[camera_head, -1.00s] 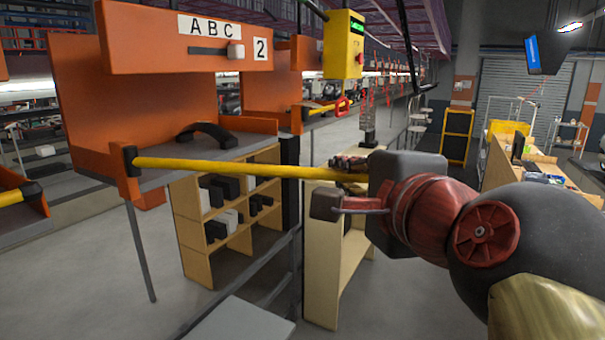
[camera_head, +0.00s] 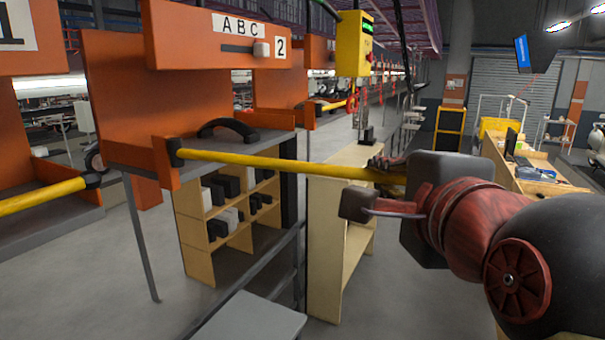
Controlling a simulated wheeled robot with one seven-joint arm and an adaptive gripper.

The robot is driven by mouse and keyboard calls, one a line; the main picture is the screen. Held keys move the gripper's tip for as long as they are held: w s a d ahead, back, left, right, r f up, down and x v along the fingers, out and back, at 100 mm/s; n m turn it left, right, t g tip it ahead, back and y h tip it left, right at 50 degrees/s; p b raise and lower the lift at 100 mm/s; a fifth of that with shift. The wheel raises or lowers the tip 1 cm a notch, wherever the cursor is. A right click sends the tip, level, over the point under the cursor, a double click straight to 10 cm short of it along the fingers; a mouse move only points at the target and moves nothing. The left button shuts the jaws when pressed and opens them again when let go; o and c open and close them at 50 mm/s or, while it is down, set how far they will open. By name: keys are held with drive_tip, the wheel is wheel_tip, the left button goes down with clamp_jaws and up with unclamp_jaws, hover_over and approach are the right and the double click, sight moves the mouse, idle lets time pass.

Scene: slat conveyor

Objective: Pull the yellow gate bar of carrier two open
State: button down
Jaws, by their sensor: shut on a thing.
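Carrier two (camera_head: 118,105) is an orange carrier with a sign reading "ABC" and "2" on its top beam. Its yellow gate bar (camera_head: 270,164) runs from a black hinge at the carrier's front corner out to the right, swung away from the carrier's opening. My gripper (camera_head: 388,180) is shut on the bar near its far right end; the dark palm hides the bar's tip. A black curved handle-like part (camera_head: 229,128) lies on the carrier's grey floor.
A neighbouring carrier (camera_head: 40,190) with its own yellow bar is at left. A wooden shelf (camera_head: 205,240) with black and white boxes stands behind, and a pale wooden cabinet (camera_head: 325,235) is below my gripper. A yellow control box (camera_head: 352,45) hangs above.

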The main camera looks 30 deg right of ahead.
drive_tip(key=c, duration=1.8)
unclamp_jaws()
